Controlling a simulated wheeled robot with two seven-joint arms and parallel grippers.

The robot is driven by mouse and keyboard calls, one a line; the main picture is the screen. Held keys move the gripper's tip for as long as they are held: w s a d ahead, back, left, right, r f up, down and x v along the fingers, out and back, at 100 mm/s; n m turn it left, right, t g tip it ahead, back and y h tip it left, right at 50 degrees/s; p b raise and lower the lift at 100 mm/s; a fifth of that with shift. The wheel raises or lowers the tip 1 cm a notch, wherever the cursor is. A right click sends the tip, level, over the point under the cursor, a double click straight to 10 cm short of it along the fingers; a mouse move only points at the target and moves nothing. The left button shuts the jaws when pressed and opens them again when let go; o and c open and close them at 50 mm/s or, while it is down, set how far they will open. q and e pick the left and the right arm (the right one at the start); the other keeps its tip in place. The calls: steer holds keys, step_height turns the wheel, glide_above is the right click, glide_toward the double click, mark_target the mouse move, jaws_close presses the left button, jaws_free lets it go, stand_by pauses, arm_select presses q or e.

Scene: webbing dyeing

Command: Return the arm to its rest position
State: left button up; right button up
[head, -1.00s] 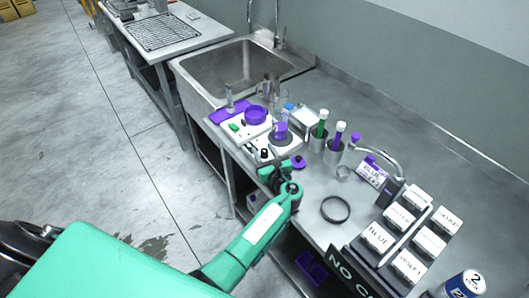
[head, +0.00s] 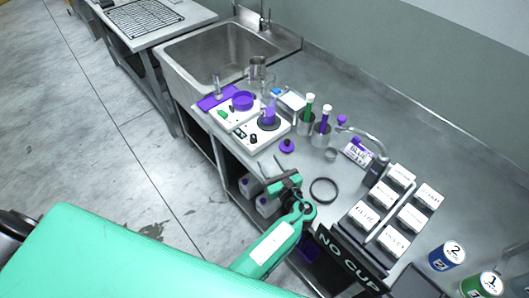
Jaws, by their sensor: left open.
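My left arm (head: 268,250) is green and comes in from the lower left. Its gripper (head: 273,165) is open and empty, over the bench's front edge. It is apart from the white hotplate (head: 247,140), which lies above it in the picture. A purple vessel (head: 269,114) stands on the hotplate's dark round top. A small purple knob-like piece (head: 287,146) lies on the bench between the hotplate and the black ring (head: 323,191). My right gripper is not in view.
A white scale with a purple dish (head: 242,101) stands beside the hotplate. A sink (head: 220,55) is at the back. Floor at left is clear.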

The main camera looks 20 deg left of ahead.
arm_select(q)
steer(key=shift+s+d, duration=0.3)
stand_by(0.4)
